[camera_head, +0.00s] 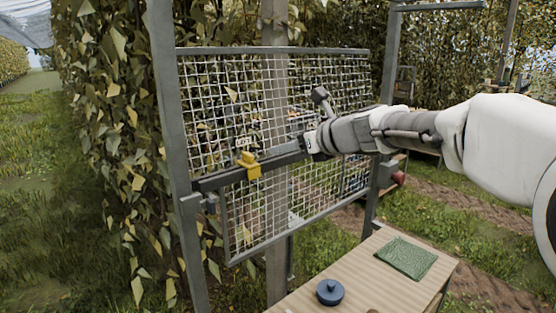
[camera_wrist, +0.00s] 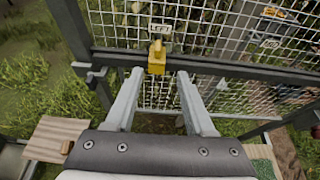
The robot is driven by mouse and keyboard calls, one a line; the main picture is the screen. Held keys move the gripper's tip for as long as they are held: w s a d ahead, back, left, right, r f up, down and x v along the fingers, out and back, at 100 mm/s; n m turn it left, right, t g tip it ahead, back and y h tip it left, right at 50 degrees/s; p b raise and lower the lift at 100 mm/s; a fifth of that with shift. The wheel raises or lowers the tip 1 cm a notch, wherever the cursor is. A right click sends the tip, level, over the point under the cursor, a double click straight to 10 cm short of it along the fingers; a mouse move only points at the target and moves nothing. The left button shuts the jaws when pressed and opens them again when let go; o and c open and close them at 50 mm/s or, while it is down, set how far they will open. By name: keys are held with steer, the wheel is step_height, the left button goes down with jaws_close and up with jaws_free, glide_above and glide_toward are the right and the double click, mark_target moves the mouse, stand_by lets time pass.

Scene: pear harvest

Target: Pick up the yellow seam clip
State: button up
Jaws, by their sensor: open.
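The yellow seam clip (camera_head: 249,165) sits on the dark horizontal rail of the mesh panel, toward its left part. In the wrist view the yellow clip (camera_wrist: 157,58) is at the top middle, just beyond the fingertips and between their lines. My gripper (camera_wrist: 159,75) is open and empty, with its two pale fingers apart. In the head view my gripper (camera_head: 285,152) reaches in from the right along the rail, with its tips close to the right of the clip. I cannot tell the exact gap. A small label marked LEFT (camera_wrist: 160,28) is behind the clip.
A wire mesh panel (camera_head: 215,95) in a grey metal frame stands close behind the clip, with the dark rail (camera_head: 215,182) across it. Below right is a wooden table (camera_head: 330,268) with a round blue object (camera_head: 330,292) and a green cloth (camera_head: 406,257).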

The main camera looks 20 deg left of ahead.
mark_target(251, 154)
steer(key=shift+p+x, duration=2.2)
steer(key=shift+x, duration=6.45)
jaws_close()
